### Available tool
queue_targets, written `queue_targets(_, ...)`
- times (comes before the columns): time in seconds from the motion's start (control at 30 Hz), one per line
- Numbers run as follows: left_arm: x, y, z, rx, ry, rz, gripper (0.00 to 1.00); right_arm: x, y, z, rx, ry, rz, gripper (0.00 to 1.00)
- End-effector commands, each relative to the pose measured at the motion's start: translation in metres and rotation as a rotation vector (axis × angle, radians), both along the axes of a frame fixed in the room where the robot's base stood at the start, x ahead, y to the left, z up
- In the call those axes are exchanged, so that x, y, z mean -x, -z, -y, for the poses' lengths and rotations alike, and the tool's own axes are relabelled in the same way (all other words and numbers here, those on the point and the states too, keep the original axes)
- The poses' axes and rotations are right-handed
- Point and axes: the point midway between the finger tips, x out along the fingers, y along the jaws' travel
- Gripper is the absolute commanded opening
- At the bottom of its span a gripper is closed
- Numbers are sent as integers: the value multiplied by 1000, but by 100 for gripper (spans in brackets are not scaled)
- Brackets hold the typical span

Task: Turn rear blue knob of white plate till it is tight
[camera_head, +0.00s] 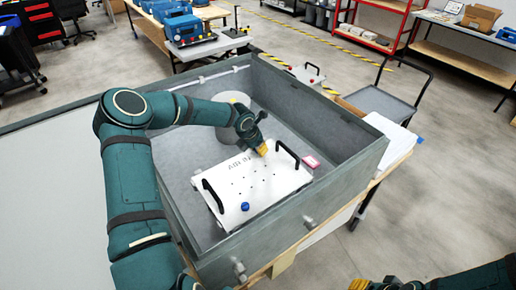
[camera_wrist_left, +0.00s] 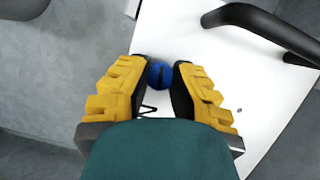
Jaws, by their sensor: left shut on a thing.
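The white plate (camera_head: 248,187) lies inside a grey open box, with a black handle at each end and small dark holes in its top. My left gripper (camera_head: 264,150) reaches down to the plate's rear edge. In the left wrist view the rear blue knob (camera_wrist_left: 160,74) sits between the yellow fingertips of that gripper (camera_wrist_left: 161,80), which is shut on it. In the head view the gripper hides this knob. The front blue knob (camera_head: 245,206) stands free on the plate's near side. My right gripper (camera_head: 368,285) is partly visible at the bottom edge; its fingers are unclear.
The grey box's walls (camera_head: 345,165) surround the plate. A grey-white cylinder (camera_head: 232,99) stands behind it, and a small pink item (camera_head: 311,161) lies beside its right handle (camera_head: 288,153). A cart (camera_head: 380,103) and benches stand outside the box.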

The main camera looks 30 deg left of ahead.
Motion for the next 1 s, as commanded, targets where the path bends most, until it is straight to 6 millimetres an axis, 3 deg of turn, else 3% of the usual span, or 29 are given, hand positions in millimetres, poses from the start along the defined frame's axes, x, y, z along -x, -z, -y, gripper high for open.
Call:
queue_targets(0.63, -5, -6, -1, -3, 32, 17, 0, 0, 0, 0, 0, 0, 0, 34)
queue_targets(0.67, -5, -6, -1, -3, 32, 17, 33, 0, 0, 0, 0, 0, 0, 34)
queue_targets(0.73, -5, -6, 0, -2, 32, 15, 57, 0, 0, 0, 0, 0, 0, 34)
queue_targets(1.0, -2, -2, 0, 0, 33, 7, 57, 0, 0, 0, 0, 0, 0, 34)
